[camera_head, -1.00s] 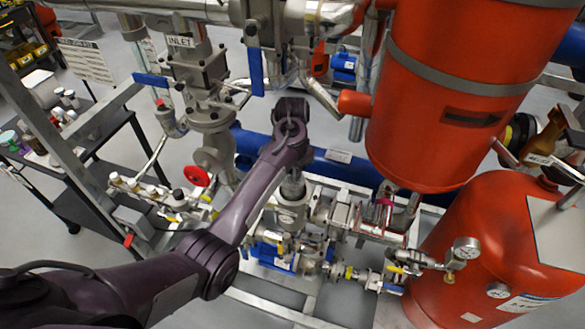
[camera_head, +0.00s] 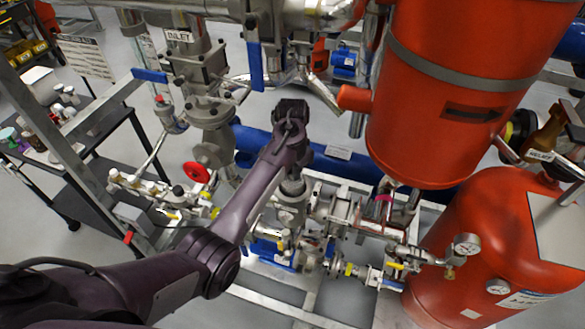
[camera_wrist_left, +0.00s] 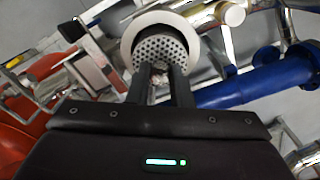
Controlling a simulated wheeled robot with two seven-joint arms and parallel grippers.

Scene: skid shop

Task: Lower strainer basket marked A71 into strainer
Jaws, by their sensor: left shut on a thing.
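The strainer basket (camera_wrist_left: 160,46) shows in the left wrist view as a perforated metal cup with a wide pale rim. My left gripper (camera_wrist_left: 160,75) is shut on it, with both dark fingers at its near side. No A71 mark is readable. In the head view my left arm comes in from the left, and its dark wrist (camera_head: 291,112) is above the pipework. The arm hides the fingers and basket there. A silver cylindrical fitting (camera_head: 292,187) shows just below the arm; I cannot tell whether it is the strainer. My right gripper is not in view.
A tall orange-red vessel (camera_head: 440,110) and a lower red tank (camera_head: 497,245) stand at right. Dense valves and pipes surround the wrist. A blue pipe (camera_head: 335,160) runs behind. A black cart (camera_head: 100,150) with bottles stands at left.

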